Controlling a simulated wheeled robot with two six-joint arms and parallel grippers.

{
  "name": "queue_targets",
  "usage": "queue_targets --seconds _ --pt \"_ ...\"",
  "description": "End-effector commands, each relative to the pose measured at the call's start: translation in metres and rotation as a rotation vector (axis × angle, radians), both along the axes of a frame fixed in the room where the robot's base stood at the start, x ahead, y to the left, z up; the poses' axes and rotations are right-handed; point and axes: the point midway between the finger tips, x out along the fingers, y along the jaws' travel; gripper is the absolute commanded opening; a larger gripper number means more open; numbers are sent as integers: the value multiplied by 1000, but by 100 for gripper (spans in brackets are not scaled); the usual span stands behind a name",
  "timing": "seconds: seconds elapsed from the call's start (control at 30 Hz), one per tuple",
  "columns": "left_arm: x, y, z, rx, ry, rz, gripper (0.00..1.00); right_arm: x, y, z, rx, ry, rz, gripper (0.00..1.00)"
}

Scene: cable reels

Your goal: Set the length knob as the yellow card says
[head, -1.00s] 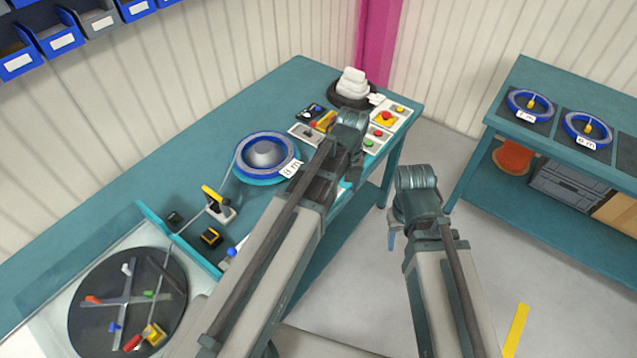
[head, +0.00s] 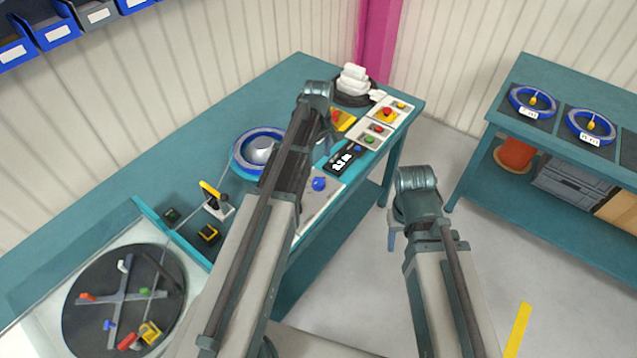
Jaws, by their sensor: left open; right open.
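A blue knob (head: 319,184) sits on a pale panel (head: 312,210) at the bench's front edge. Beside it is a black display (head: 343,159) with white digits too small to read surely. A yellow card-like patch (head: 343,119) shows behind my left gripper, partly hidden; any writing on it cannot be read. My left gripper (head: 326,146) is open above the bench, left of the display and up from the knob, apparently touching nothing. My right gripper (head: 392,236) is open and empty over the floor gap, right of the bench.
A blue reel (head: 240,165) is partly behind my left arm. Button boxes (head: 374,133) and a dark stand with white coils (head: 353,88) are at the far end. A turntable (head: 90,285) is lower left. A second bench (head: 575,150) holds labelled reels.

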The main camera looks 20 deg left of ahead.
Motion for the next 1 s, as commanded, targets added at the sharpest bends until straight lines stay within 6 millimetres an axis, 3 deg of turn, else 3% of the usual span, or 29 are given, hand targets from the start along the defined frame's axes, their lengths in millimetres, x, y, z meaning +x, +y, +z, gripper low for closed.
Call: queue_targets --seconds 0.03,0.6,0.8,1.0 --pt "0 0 -14 0 0 0 80 0 0 -14 0 0 0 50" --pt "0 0 -93 0 0 -1 80 0 0 -93 0 0 0 50" --pt "0 0 -109 0 0 -1 80 0 0 -109 0 0 0 50" --pt "0 0 -109 0 0 -1 80 0 0 -109 0 0 0 50"
